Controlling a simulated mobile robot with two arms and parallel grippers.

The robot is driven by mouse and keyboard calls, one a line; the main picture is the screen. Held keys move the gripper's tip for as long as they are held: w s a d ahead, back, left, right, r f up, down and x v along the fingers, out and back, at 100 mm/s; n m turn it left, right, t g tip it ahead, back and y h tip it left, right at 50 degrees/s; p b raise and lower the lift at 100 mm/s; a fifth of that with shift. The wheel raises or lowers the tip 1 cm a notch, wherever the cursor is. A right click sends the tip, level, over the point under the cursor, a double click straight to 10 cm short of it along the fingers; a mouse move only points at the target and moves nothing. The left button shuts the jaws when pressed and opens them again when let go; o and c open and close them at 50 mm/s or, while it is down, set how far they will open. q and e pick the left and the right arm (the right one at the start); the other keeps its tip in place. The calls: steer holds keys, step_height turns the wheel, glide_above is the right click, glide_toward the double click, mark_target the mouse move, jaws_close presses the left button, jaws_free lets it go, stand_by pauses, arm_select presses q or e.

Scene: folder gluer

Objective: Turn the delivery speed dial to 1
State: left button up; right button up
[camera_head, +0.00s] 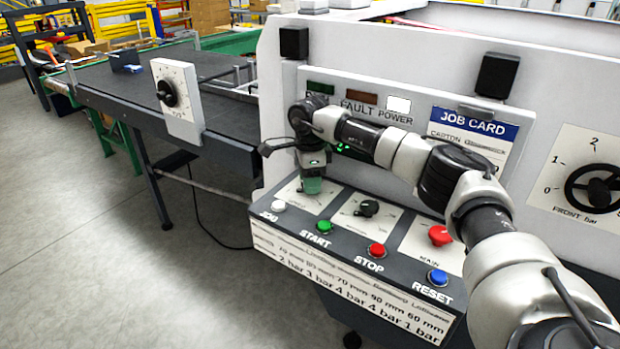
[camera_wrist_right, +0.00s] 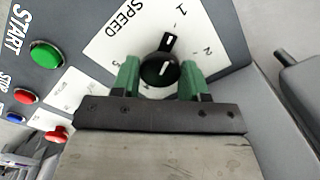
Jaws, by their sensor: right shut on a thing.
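The speed dial (camera_wrist_right: 158,70) is a round black knob on a white plate marked SPEED in the right wrist view. In the head view my right gripper (camera_head: 312,184) reaches down to the left plate of the console (camera_head: 268,199) and hides the dial. My left gripper is out of view.
Green START (camera_head: 324,227), red STOP (camera_head: 376,250) and blue RESET (camera_head: 437,277) buttons line the console front. Another black dial (camera_head: 367,208) and a red MAIN knob (camera_head: 440,235) sit to the right of the gripper. The job card (camera_head: 470,137) hangs behind my arm.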

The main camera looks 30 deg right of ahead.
stand_by(0.4)
steer(key=o, duration=0.9)
steer(key=shift+o, duration=0.2)
steer(key=shift+r, duration=0.1)
step_height(320, 180, up, 11)
steer(key=b, duration=0.1)
steer(key=shift+f, duration=0.25)
